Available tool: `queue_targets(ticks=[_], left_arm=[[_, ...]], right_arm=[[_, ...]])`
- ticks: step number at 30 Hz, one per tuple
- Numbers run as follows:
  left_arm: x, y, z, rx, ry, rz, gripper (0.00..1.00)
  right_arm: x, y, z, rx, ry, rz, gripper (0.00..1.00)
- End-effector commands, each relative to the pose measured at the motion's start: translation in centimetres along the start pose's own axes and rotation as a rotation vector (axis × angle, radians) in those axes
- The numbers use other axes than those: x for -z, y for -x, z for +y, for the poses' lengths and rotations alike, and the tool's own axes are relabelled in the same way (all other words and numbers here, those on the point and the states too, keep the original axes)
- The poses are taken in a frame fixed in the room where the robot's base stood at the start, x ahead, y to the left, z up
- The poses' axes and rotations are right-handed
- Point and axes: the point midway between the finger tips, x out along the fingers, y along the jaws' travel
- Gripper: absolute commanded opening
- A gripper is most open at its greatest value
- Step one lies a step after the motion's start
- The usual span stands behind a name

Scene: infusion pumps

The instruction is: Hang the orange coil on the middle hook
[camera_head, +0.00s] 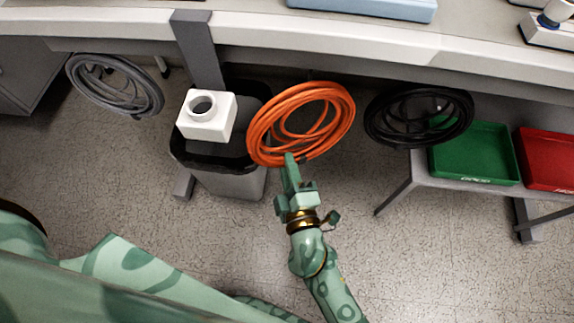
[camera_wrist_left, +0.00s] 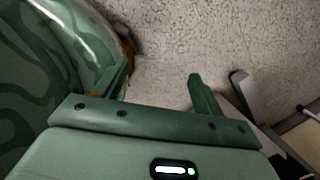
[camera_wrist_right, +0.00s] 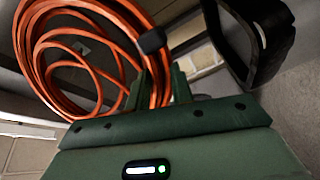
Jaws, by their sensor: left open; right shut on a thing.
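The orange coil (camera_head: 300,122) is a round bundle of cable below the front edge of the bench, between a grey coil and a black coil. My right gripper (camera_head: 291,163) is shut on its lower edge. In the right wrist view, strands of the orange coil (camera_wrist_right: 85,20) pass between the fingers (camera_wrist_right: 163,85). The middle hook is hidden, so I cannot tell whether the coil touches it. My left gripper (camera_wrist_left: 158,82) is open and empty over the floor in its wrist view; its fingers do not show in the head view.
A grey coil (camera_head: 115,86) hangs at left and a black coil (camera_head: 418,117) at right. A bin (camera_head: 230,185) with a white box (camera_head: 207,116) above it stands left of the orange coil. Green (camera_head: 473,153) and red (camera_head: 548,160) trays are at right. The front floor is open.

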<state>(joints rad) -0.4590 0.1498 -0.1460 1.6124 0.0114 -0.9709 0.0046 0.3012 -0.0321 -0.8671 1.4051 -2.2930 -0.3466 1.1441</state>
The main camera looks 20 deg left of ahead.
Motion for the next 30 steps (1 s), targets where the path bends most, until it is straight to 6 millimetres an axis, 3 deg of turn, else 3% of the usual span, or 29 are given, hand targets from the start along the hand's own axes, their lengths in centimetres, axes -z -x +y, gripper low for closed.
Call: queue_targets(ticks=[30], left_arm=[[2.6,3.2,-3.3,0.069,-0.036,0.004,0.70]], right_arm=[[-2.7,-6.8,0.5,-0.002,0.000,0.000,0.00]])
